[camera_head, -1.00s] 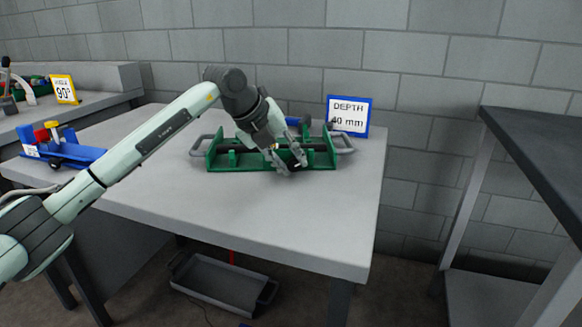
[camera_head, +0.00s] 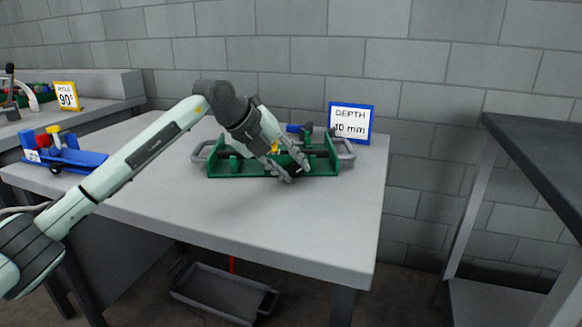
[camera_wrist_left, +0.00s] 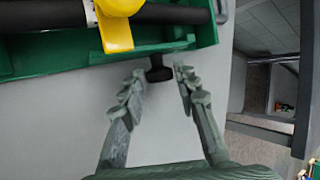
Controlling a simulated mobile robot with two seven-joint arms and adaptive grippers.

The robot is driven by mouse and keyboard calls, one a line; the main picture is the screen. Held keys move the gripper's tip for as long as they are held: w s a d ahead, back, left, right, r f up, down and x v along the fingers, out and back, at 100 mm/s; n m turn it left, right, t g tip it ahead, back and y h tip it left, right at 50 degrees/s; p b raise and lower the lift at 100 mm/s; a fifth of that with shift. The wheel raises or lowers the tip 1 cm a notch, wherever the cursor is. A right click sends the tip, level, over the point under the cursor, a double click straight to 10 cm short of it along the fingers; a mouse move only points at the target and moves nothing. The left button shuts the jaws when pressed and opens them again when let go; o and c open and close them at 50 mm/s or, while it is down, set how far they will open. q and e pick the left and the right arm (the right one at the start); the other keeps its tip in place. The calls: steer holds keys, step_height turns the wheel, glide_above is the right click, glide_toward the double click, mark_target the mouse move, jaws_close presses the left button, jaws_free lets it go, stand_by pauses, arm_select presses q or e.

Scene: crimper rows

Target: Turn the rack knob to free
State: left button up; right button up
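The green rack (camera_head: 225,170) sits on the grey table with a dark bar across it and a grey handle at each end. In the left wrist view the rack (camera_wrist_left: 75,60) fills the top. A small black knob (camera_wrist_left: 158,74) sticks out from its front wall. My left gripper (camera_head: 295,169) is at the rack's front side. In the left wrist view my left gripper (camera_wrist_left: 160,80) is open, one fingertip on each side of the knob, with gaps visible. A yellow part (camera_wrist_left: 116,35) stands above the rack's front edge. My right gripper is out of view.
A sign reading "DEPTH" (camera_head: 349,122) stands behind the rack's right end. A blue fixture (camera_head: 68,157) lies on the table's left side. A grey tray (camera_head: 222,291) is below the table. The table front is clear. A dark-topped table (camera_head: 545,150) stands at right.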

arm_select(q)
steer(key=shift+o, duration=1.1)
steer(key=shift+r, duration=0.1)
